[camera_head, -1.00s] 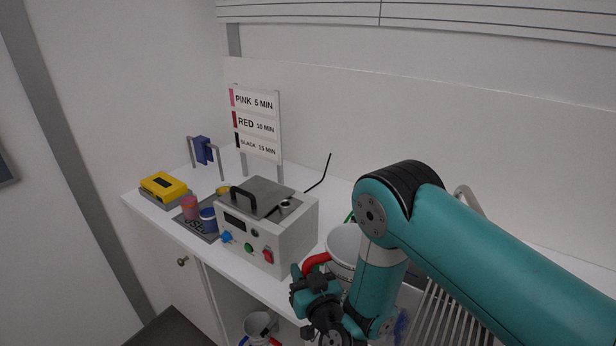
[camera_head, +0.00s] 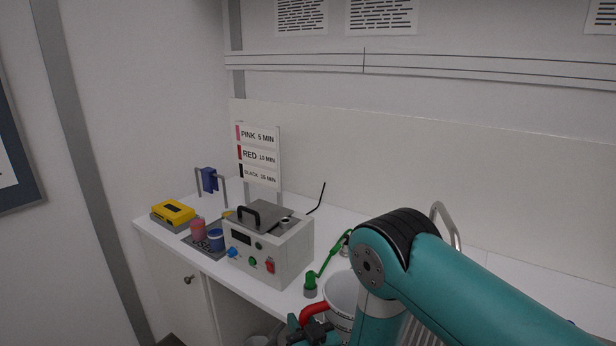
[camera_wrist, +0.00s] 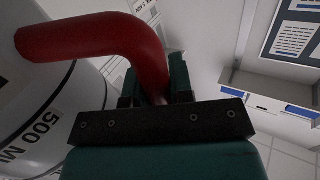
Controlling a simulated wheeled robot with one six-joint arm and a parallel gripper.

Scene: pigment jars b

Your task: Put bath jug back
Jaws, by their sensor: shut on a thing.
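The bath jug (camera_head: 340,291) is white with a red handle (camera_head: 315,309) and is in the lower middle of the head view. My gripper (camera_head: 312,332) is shut on the red handle, with the arm hiding part of the jug. In the wrist view the red handle (camera_wrist: 95,37) runs down between the jaws of my gripper (camera_wrist: 160,98). The jug's white wall (camera_wrist: 45,105), with "500 M" printed on it, fills the left side there. I cannot tell whether its base touches anything.
A grey-white heater box (camera_head: 268,250) stands left of the jug. A green-handled tool (camera_head: 325,268) is close behind the jug. Jars (camera_head: 215,239), a yellow case (camera_head: 173,212) and a sign (camera_head: 259,155) are farther left. White containers (camera_head: 257,341) show below the counter.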

